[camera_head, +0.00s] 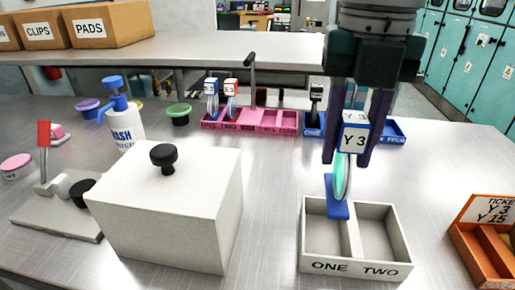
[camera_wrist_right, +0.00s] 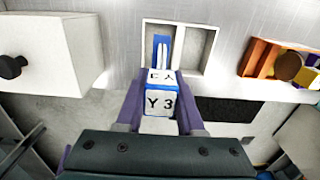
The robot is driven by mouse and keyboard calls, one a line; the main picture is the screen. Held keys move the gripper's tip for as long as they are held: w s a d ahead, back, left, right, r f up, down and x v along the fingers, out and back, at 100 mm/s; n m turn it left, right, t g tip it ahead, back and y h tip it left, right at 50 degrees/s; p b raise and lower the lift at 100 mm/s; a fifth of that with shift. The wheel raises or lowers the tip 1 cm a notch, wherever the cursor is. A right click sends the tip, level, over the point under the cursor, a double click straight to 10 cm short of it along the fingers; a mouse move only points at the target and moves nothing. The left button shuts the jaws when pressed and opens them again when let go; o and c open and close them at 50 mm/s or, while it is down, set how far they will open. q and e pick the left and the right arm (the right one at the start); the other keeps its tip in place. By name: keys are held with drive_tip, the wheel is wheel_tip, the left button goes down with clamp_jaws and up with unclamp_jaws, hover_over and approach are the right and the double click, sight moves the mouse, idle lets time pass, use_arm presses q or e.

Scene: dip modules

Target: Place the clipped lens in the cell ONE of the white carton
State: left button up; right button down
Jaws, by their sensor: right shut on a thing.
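My right gripper (camera_head: 347,160) is shut on the clipped lens, a pale green disc (camera_head: 343,177) in a blue clip with a white "Y 3" tag (camera_head: 354,139). The clip hangs upright, its blue lower end (camera_head: 337,208) in front of the rear part of cell ONE, near the divider. I cannot tell whether it touches the carton. The tag also shows in the wrist view (camera_wrist_right: 160,102). The white carton (camera_head: 356,268) has two cells, ONE on the left and TWO on the right, both without other contents. My left gripper is not in view.
A white box with a black knob (camera_head: 180,205) stands left of the carton. An orange ticket tray (camera_head: 470,245) is at the right edge. Behind are a pink rack (camera_head: 280,121) with tagged clips, a blue rack (camera_head: 390,132) and a wash bottle (camera_head: 122,125).

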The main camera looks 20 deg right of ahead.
wheel_tip(320, 180, down, 10)
drive_tip(key=shift+a+r+b, duration=0.1)
drive_tip(key=shift+r+b, duration=0.1)
drive_tip(key=shift+b, duration=0.1)
drive_tip(key=shift+f, duration=0.15)
drive_tip(key=c, duration=0.5)
unclamp_jaws()
